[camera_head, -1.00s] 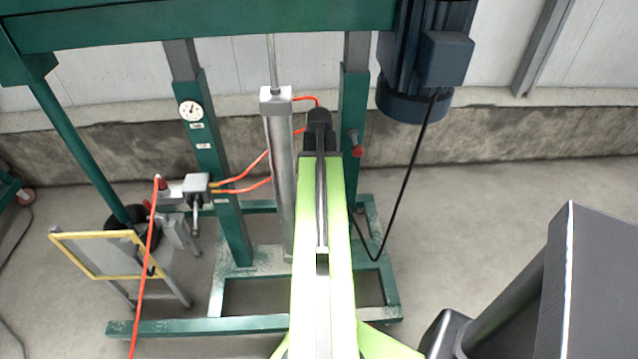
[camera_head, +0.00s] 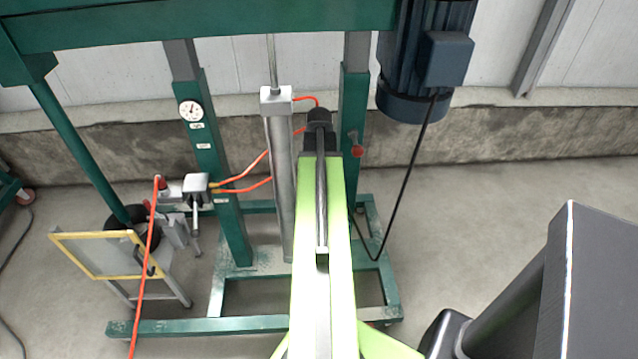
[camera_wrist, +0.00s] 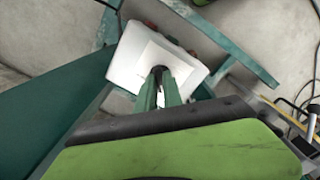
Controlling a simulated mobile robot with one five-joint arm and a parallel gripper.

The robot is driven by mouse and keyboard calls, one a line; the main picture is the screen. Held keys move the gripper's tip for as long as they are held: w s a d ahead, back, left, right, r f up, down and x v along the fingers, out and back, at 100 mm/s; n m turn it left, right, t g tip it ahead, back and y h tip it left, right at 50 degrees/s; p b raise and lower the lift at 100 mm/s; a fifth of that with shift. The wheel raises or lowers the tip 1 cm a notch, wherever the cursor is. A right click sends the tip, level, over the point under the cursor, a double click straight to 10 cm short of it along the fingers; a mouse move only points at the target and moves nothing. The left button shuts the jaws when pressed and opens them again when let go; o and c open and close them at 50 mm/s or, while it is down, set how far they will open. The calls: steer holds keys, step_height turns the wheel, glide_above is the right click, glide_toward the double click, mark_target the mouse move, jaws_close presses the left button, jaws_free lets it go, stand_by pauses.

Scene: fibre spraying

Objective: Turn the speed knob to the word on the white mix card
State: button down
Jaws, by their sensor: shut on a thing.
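My gripper (camera_wrist: 159,76) shows in the wrist view, with its two green fingers close together against a pale box (camera_wrist: 198,76). The fingers are shut on a small dark thing between them, which I take to be the speed knob; they hide most of it.
A green steel frame (camera_head: 218,170) stands ahead with a round gauge (camera_head: 191,111), a grey cylinder (camera_head: 279,180) and orange hoses. A blue motor (camera_head: 424,62) hangs at upper right with a black cable. A yellow-edged panel (camera_head: 100,236) stands at left.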

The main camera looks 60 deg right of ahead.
steer(key=shift+n, duration=0.6)
steer(key=c, duration=1.5)
jaws_free()
step_height(320, 180, up, 18)
steer(key=p, duration=1.7)
steer(key=shift+f+p, duration=0.2)
steer(key=shift+p, duration=0.1)
steer(key=shift+f, duration=0.1)
